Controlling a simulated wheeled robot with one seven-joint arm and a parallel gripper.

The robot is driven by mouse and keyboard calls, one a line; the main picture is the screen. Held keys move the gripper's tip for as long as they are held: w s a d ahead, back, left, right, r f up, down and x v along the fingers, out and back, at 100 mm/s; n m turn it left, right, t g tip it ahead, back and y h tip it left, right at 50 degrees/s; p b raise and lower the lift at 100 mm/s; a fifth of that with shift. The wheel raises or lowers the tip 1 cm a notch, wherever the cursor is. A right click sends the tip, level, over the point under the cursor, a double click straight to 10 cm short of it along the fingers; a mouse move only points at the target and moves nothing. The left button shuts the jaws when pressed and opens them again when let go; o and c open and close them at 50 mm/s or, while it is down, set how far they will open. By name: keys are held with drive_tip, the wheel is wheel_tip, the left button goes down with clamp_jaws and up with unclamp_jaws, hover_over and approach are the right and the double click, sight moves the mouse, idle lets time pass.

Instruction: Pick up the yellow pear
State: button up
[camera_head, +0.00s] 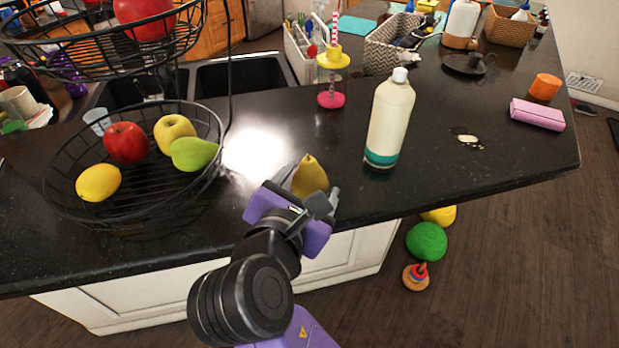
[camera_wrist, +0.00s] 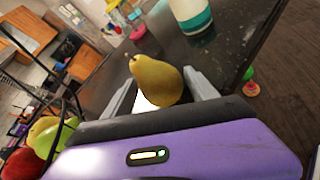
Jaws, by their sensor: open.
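The yellow pear (camera_head: 311,174) stands on the dark countertop (camera_head: 280,130), near its front edge. In the wrist view the pear (camera_wrist: 157,81) shows between the two fingers, its stem end pointing up and left. My gripper (camera_head: 311,192) is open around the pear's near side, one finger on each side; in the wrist view the fingers (camera_wrist: 160,90) flank it. I cannot tell whether either finger touches it. The pear's lower part is partly hidden by my gripper in the head view.
A wire fruit basket (camera_head: 60,205) with apples, a green pear and a lemon stands left of my gripper. A white bottle with a teal base (camera_head: 389,120) stands to the right. A pink-based cup with a straw (camera_head: 331,85) is behind. Open counter lies between.

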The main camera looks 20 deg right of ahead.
drive_tip(key=c, duration=1.2)
drive_tip(key=shift+r, duration=0.1)
drive_tip(key=shift+c, duration=0.2)
